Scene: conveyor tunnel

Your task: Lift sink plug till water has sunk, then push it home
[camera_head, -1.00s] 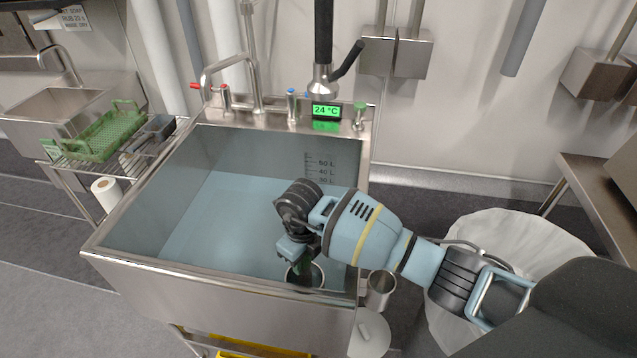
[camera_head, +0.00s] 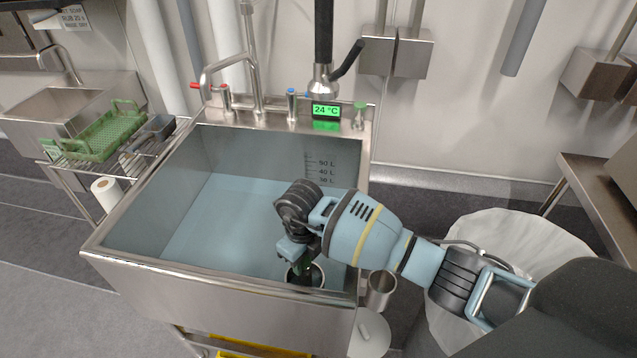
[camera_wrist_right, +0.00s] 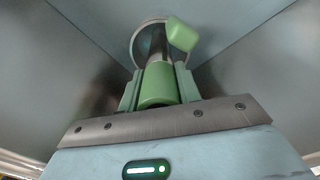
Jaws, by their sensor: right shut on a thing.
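The steel sink (camera_head: 130,264) holds a pale blue layer, which looks like water (camera_head: 220,215), below the litre scale (camera_head: 318,170). My right gripper (camera_head: 300,262) is low inside the sink at its near right corner. In the wrist view the right gripper (camera_wrist_right: 158,88) is shut on a green cylindrical grip (camera_wrist_right: 158,84), which I take as the plug's handle. A dark stem (camera_wrist_right: 158,45) runs from it toward a round metal ring (camera_wrist_right: 137,45); the ring also shows in the head view (camera_head: 322,278). Whether the plug is seated is hidden. My left gripper is out of view.
A green block (camera_wrist_right: 182,34) shows beside the stem. Taps (camera_head: 292,105) and a 24 °C display (camera_head: 326,111) line the sink's back ledge. A metal cup (camera_head: 381,292) hangs at the right side. A rack with a green basket (camera_head: 105,132) stands left; a white-lined bin (camera_head: 510,240) stands right.

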